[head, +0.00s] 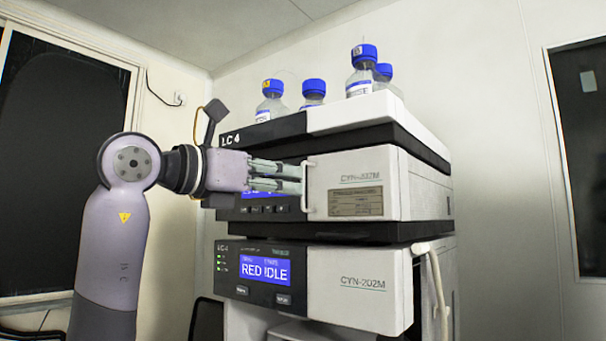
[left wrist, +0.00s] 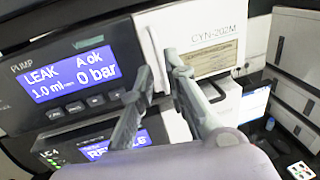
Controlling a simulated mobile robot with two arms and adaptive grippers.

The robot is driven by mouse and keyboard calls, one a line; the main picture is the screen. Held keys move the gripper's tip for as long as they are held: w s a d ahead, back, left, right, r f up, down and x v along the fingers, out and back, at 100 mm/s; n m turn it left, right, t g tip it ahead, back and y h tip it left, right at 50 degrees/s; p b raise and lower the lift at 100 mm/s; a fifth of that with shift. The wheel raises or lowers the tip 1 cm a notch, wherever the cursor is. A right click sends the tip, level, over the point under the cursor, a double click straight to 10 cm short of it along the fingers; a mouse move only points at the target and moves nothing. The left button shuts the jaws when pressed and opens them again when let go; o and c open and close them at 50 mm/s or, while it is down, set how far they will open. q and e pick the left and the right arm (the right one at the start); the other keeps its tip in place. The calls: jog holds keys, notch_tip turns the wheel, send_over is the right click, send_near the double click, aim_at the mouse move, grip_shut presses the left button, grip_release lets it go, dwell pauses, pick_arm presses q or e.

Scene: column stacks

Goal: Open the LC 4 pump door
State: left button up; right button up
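The LC 4 pump is the upper unit of the stack. Its white door (head: 357,184) carries CYN-202M lettering and a label plate, and looks closed, beside the dark display panel. A thin white vertical handle (head: 306,187) stands on the door's left edge; it also shows in the left wrist view (left wrist: 153,58). My left gripper (head: 299,178) reaches in from the left, fingers pointing at the handle. In the left wrist view, its fingertips (left wrist: 158,68) are apart, one on each side of the handle, with a gap visible. Contact cannot be told. My right gripper is out of view.
A lower CYN-202M unit (head: 362,284) with a RED IDLE screen stands beneath the pump. Several blue-capped bottles sit on the top tray (head: 350,113). A pale tube (head: 437,275) hangs at the lower unit's right. A dark window is at left; space in front of the door looks free.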

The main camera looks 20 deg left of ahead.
aim_at(303, 203)
pick_arm(q)
jog(key=p+x, duration=0.1)
jog(key=x, duration=0.3)
jog(key=shift+w+d, duration=0.1)
jog(key=shift+w, duration=0.05)
jog(key=shift+c, duration=0.3)
grip_shut()
dwell(0.5)
